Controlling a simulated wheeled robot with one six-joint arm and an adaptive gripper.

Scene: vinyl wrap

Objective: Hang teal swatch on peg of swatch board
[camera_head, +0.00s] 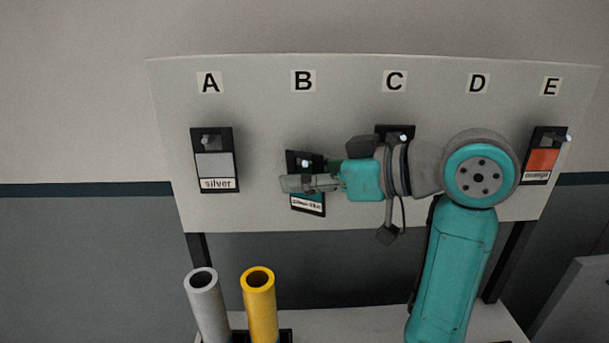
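A swatch (311,207) with a black border, a teal patch and a white label hangs under letter B on the swatch board (260,120). It is slightly tilted, and its label is too small to read surely. A pale peg tip shows at its upper part, apparently through its hole. My gripper (289,183) reaches in from the right, with its fingers across the middle of this swatch and hiding part of it. I cannot tell whether the fingers touch or grip it.
A silver swatch (214,165) hangs under A and an orange swatch (542,160) under E. A black swatch top (382,129) shows under C; my arm hides the rest and the area under D. Grey (206,305) and yellow (261,305) rolls stand below.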

